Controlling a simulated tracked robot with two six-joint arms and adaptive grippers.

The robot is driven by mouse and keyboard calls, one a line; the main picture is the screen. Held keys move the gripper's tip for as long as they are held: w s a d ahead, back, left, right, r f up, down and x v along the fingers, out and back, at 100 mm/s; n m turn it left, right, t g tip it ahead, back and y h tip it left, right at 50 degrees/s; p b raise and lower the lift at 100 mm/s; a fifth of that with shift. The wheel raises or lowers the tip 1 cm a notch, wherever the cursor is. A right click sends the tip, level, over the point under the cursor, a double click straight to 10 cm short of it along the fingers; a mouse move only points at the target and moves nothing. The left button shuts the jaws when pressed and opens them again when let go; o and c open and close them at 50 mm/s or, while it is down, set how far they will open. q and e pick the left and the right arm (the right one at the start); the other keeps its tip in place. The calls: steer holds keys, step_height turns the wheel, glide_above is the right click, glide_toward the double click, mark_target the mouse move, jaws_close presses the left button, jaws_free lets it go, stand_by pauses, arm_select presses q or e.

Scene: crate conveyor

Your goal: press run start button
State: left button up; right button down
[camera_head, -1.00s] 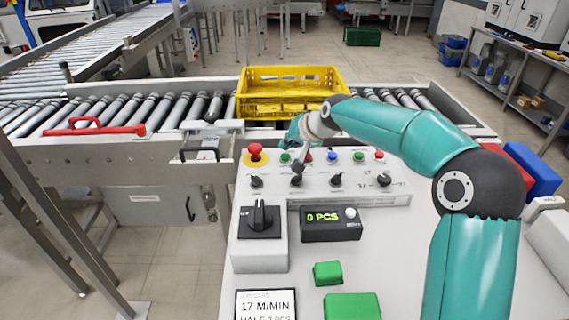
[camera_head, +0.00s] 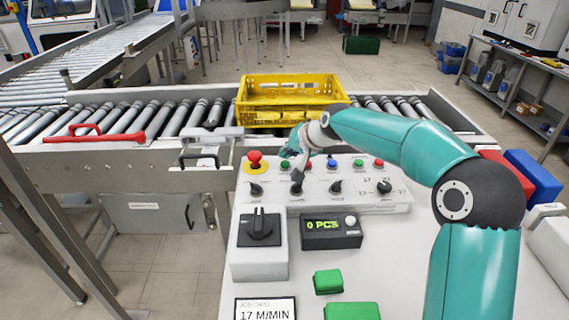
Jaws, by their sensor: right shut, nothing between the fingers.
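The control panel (camera_head: 420,204) has a row of small buttons along its back. A green button (camera_head: 284,164) is at the left of the row, then a partly hidden red one (camera_head: 309,165), a blue one (camera_head: 332,163), a second green one (camera_head: 358,162) and a red one (camera_head: 378,163). I cannot read which is run start. My right gripper (camera_head: 298,177) is shut and empty, pointing down between the left green button and the dark selector knob (camera_head: 297,189) in front of it. I cannot tell whether the tips touch anything. My left gripper is not in view.
A red mushroom button (camera_head: 254,158) on a yellow base stands left of the row. In front are a large black rotary switch (camera_head: 260,226), a counter reading 0 PCS (camera_head: 330,232) and green blocks (camera_head: 328,281). A yellow crate (camera_head: 290,116) sits on the roller conveyor behind.

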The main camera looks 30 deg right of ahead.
mark_target(287, 164)
steer(key=shift+f, duration=0.1)
stand_by(0.4)
steer(key=shift+f+b, duration=0.25)
steer(key=shift+b, duration=0.1)
steer(key=shift+f+b, duration=0.4)
steer(key=shift+f, duration=0.15)
stand_by(0.8)
steer(key=shift+r, duration=0.1)
steer(key=shift+r+p, duration=0.75)
steer(key=shift+r, duration=0.05)
steer(key=shift+r+p, duration=2.05)
steer(key=shift+r, duration=0.5)
